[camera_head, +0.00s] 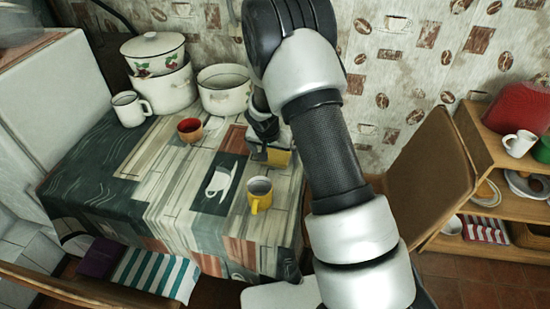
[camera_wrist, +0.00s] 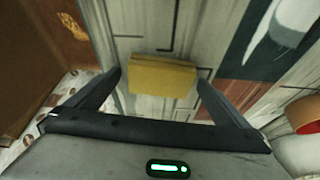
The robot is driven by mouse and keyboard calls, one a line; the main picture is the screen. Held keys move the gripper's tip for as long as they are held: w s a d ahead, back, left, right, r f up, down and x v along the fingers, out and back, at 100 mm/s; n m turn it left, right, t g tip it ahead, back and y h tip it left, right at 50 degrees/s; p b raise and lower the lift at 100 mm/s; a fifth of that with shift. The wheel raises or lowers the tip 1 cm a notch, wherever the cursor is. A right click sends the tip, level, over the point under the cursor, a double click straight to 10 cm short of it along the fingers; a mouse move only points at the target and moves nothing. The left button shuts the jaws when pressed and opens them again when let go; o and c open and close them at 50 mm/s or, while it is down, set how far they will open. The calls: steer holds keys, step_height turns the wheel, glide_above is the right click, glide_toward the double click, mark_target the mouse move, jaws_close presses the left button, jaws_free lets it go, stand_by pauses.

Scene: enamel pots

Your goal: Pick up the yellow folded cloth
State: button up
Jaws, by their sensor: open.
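The yellow folded cloth (camera_wrist: 162,79) lies on the tablecloth in the wrist view, a flat rectangular block. My gripper (camera_wrist: 160,80) is open, with one finger to the left of the cloth and one to the right. No contact with the cloth can be made out. In the head view the cloth (camera_head: 278,157) shows as a small yellow patch beside my gripper (camera_head: 268,150), partly hidden by it.
The table (camera_head: 170,220) also holds a yellow mug (camera_head: 259,196), a red cup (camera_head: 190,131), a white mug (camera_head: 130,109) and white enamel pots (camera_head: 223,92) at the back. A wooden chair (camera_head: 425,175) and a shelf (camera_head: 500,205) stand to the right.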

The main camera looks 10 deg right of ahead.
mark_target(274, 156)
steer(key=c, duration=1.1)
step_height(274, 156, up, 10)
steer(key=shift+r+p, duration=0.1)
steer(key=shift+p, duration=0.5)
